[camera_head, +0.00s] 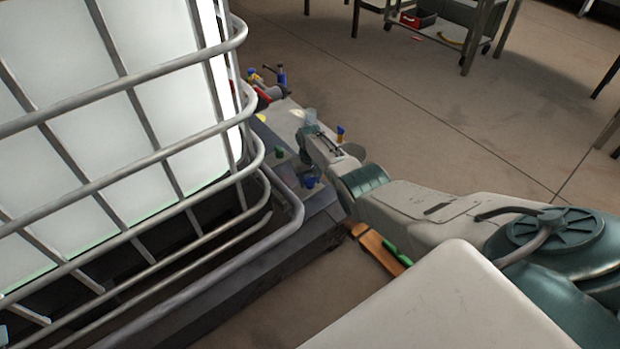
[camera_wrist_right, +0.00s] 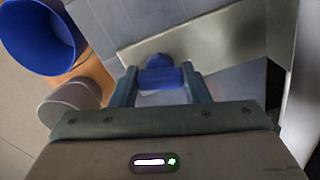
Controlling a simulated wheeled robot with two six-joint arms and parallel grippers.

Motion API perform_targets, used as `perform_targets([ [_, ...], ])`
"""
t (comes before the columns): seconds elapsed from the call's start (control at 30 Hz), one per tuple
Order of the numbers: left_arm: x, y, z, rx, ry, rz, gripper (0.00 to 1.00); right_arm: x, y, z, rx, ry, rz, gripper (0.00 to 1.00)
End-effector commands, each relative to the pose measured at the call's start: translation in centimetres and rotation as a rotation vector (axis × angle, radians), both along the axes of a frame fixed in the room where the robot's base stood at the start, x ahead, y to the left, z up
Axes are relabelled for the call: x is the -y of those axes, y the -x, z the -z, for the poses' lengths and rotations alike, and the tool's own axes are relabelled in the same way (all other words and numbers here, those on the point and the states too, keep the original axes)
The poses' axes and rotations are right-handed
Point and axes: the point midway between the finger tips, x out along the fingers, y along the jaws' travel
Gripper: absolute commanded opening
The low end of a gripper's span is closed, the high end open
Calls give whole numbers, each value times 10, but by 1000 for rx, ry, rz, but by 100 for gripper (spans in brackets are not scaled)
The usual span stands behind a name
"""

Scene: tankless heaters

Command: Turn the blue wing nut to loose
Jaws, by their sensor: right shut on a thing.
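My right gripper (camera_head: 307,142) reaches in from the right to the grey bench beside the caged white tank. In the right wrist view, its two fingers (camera_wrist_right: 159,82) are closed around a small blue wing nut (camera_wrist_right: 160,76), which stands in front of a grey panel. In the head view I cannot pick out this wing nut; the gripper covers that spot. My left gripper is not in view.
The white tank's metal cage (camera_head: 200,135) fills the left. A large blue round part (camera_wrist_right: 42,36) shows in the wrist view. Open floor lies to the right.

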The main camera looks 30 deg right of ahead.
Motion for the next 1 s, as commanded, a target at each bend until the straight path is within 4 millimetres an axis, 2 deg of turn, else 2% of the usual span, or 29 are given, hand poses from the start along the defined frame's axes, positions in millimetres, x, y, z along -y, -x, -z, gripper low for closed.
perform_targets([
  [1.0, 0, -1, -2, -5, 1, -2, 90, 0, -1, -1, 2, 1, -963, 19],
])
